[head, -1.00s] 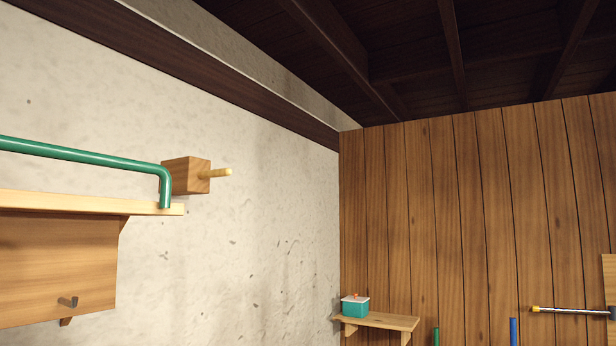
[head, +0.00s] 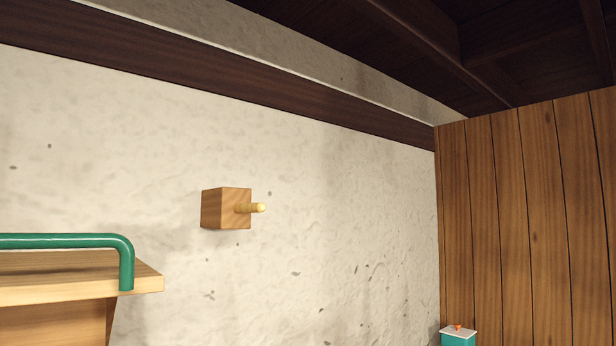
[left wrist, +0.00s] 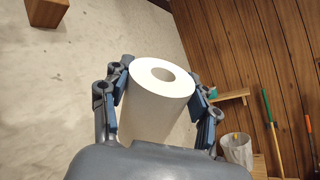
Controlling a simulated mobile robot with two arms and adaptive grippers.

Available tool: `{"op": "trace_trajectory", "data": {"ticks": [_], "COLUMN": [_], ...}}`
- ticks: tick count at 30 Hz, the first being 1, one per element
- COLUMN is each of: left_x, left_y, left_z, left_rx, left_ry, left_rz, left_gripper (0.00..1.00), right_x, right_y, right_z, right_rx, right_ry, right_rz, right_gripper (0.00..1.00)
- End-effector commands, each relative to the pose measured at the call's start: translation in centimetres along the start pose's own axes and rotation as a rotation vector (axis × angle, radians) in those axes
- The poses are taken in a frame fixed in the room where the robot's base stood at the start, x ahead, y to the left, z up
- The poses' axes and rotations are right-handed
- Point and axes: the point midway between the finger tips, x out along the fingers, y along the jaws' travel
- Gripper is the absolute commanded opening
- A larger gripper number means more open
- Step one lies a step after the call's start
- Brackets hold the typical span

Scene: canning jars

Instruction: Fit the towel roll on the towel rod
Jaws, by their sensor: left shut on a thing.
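The towel rod (head: 256,208) is a short pale wooden peg. It sticks out from a wooden block (head: 222,208) fixed to the light plaster wall. My left gripper (left wrist: 160,92) shows in the left wrist view, shut on the white towel roll (left wrist: 150,112). Its blue finger pads press on both sides of the roll, and the roll's open core hole faces up in that view. Part of a wooden block (left wrist: 46,12) shows at the top left there, apart from the roll. Neither gripper is in the head view.
A wooden shelf (head: 60,291) with a green rail (head: 60,241) stands at the lower left. A teal box with a white lid (head: 458,335) is at the lower right, near the plank wall (head: 530,210). The wall around the block is clear.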

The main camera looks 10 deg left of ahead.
Motion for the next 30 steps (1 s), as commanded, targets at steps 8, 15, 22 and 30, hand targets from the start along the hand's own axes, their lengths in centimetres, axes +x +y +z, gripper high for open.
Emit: {"op": "trace_trajectory", "data": {"ticks": [8, 15, 22, 30], "left_x": [12.2, 17.3, 22.3, 25.1], "left_y": [7.3, 10.9, 14.8, 17.3], "left_z": [8.3, 12.6, 17.7, 20.9], "left_rx": [0.304, 0.437, 0.548, 0.624], "left_ry": [-0.223, -0.295, -0.344, -0.367], "left_rz": [0.036, 0.054, 0.070, 0.076], "left_gripper": [0.28, 0.28, 0.28, 0.28], "right_x": [-4.9, -6.8, -8.9, -10.0], "right_y": [-0.2, 0.8, 1.0, 1.0], "right_z": [-0.5, -1.2, -1.4, -1.5], "right_rx": [-0.001, -0.003, -0.002, -0.002], "right_ry": [0.000, 0.009, 0.009, 0.009], "right_rz": [-0.003, 0.009, 0.011, 0.011], "right_gripper": [0.63, 0.63, 0.63, 0.63]}}
